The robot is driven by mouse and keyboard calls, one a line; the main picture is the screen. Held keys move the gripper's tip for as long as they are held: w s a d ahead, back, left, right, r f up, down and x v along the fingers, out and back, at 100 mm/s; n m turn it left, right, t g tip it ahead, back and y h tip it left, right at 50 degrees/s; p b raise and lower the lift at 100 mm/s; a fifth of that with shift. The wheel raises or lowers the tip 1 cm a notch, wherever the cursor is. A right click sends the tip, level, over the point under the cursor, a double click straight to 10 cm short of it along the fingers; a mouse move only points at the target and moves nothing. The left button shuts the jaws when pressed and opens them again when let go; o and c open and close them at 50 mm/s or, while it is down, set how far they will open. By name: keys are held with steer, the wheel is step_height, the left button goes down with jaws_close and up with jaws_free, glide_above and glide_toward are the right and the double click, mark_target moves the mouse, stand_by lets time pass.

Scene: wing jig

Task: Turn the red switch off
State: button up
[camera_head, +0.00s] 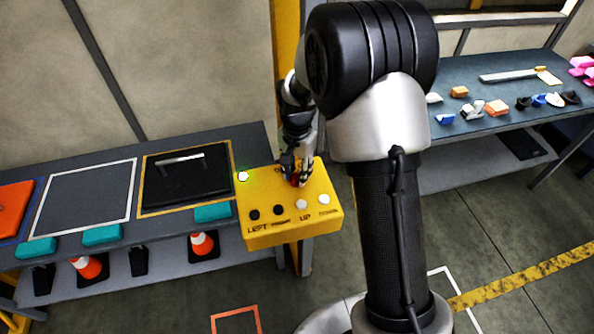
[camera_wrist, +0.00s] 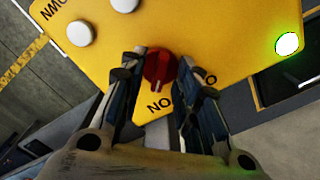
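The red switch (camera_wrist: 159,68) is a round red knob on a yellow control box (camera_head: 281,232). In the wrist view it sits between the fingertips of my gripper (camera_wrist: 158,75), with one finger on each side. A small gap seems to show between the knob and each finger, so the fingers look open around it. In the head view my gripper (camera_head: 298,178) is over the back of the box and mostly hides the switch. The letters "NO" show beside the knob in the wrist view, and another label is partly covered by the right finger. A green light (camera_wrist: 287,44) glows on the box.
Black and white buttons (camera_head: 301,204) line the box's front, with "LEFT" and "UP" labels. A bench (camera_head: 60,167) with a black panel (camera_head: 187,185) is left of the box. Another table (camera_head: 470,160) with small coloured parts stands at right. Cones (camera_head: 203,244) sit on the lower shelf.

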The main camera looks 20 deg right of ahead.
steer(key=shift+c, duration=0.2)
jaws_close()
steer(key=shift+n, duration=0.4)
steer(key=n+p, duration=0.1)
steer(key=n, duration=0.4)
steer(key=shift+n, duration=0.3)
steer(key=n, duration=0.5)
steer(key=shift+n, duration=0.3)
steer(key=n, duration=0.5)
steer(key=shift+n+p, duration=0.35)
steer(key=shift+n, duration=0.05)
steer(key=shift+o, duration=0.2)
jaws_free()
